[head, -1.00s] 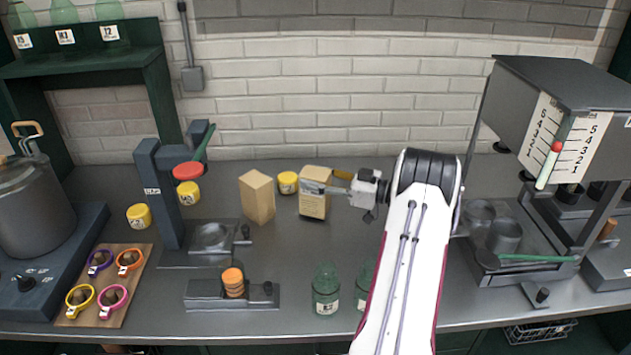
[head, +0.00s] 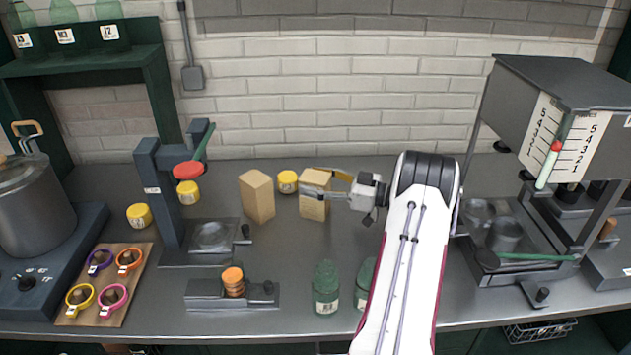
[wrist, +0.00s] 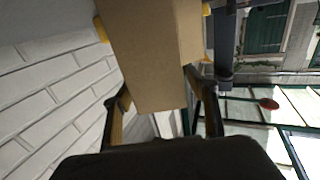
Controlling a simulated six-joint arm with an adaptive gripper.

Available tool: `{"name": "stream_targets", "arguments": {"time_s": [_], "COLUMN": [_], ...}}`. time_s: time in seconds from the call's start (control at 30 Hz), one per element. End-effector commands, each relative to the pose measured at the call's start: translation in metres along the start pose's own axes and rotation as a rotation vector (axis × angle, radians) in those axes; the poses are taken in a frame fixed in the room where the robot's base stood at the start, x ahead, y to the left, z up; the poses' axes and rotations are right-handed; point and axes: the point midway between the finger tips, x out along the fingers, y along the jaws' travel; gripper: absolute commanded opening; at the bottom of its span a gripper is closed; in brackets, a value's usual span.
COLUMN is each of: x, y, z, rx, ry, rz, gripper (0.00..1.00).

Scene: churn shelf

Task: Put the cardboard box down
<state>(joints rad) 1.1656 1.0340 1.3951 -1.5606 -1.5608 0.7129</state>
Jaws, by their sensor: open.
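A tan cardboard box (head: 314,203) stands upright on the grey counter, right of a yellow-lidded jar. My gripper (head: 314,183) comes at it from the right, with its fingers spread along either side of the box. In the wrist view the box (wrist: 155,55) fills the upper middle, between the two open fingers (wrist: 160,105). The frames do not show clearly whether a finger still touches it. A second, similar cardboard box (head: 257,197) stands to the left, apart from it. The underside of the near box is hard to make out.
A yellow jar (head: 288,182) stands between and behind the boxes. Two green bottles (head: 326,288) stand at the front edge, near my arm. A dark press (head: 170,205) is at left and a dispenser (head: 560,130) at right.

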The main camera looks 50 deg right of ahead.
Motion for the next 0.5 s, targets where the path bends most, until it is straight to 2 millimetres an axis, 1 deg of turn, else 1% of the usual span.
{"name": "stream_targets", "arguments": {"time_s": [0.17,0.27,0.37,0.5], "x": [0.0,-0.006,-0.015,-0.033], "y": [0.0,0.0,0.001,0.001], "z": [-0.003,-0.003,-0.003,-0.003], "rx": [-0.001,0.0,0.0,0.0], "ry": [0.0,0.0,0.001,0.0], "rz": [0.0,0.001,0.001,0.002], "gripper": [0.58,0.58,0.58,0.58]}}
